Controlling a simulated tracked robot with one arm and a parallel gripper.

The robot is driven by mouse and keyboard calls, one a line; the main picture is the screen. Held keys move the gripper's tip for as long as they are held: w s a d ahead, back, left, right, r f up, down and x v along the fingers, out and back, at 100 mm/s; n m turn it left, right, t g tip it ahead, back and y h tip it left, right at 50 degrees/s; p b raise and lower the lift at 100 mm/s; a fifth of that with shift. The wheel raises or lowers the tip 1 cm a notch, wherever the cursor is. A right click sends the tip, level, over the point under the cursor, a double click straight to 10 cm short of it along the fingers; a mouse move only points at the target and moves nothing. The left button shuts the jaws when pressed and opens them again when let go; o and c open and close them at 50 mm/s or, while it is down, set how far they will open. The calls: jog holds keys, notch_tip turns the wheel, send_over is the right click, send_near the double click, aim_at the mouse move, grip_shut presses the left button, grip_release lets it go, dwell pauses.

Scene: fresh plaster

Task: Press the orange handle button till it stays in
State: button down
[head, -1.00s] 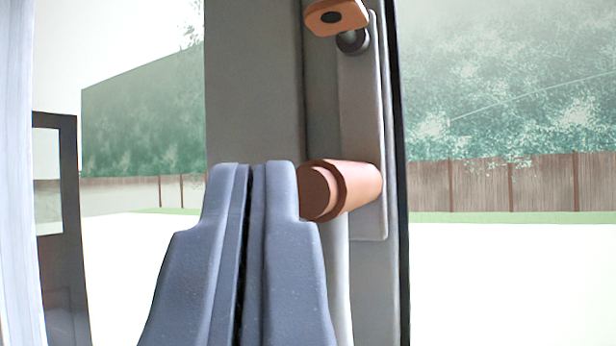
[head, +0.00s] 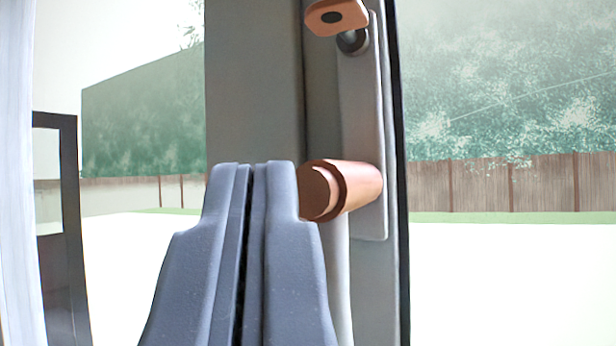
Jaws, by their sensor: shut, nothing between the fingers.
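The orange handle button (head: 350,186) is a copper-orange cylinder with a rimmed round end, sticking out from a grey plate (head: 368,110) on a grey upright frame. Its round end faces toward me and to the left. My gripper (head: 253,166) is shut and empty, its two grey-blue fingers side by side.
An orange tab with a dark hole (head: 337,16) and a dark round knob (head: 352,41) are above the button. A pale vertical bar (head: 340,285) runs below it. A dark frame (head: 62,230) stands at left. A wooden fence (head: 510,183) is far behind.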

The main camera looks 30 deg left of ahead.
jog(key=shift+w, duration=0.1)
jog(key=shift+w+r+p, duration=0.1)
jog(key=shift+w+p, duration=0.2)
jog(key=shift+w+p, duration=0.3)
jog(key=shift+w, duration=0.15)
dwell(1.1)
jog(key=shift+s+b, duration=0.3)
jog(key=shift+s, duration=0.6)
jog(key=s+b, duration=0.1)
jog(key=s, duration=0.4)
dwell(0.5)
jog(key=shift+h, duration=0.3)
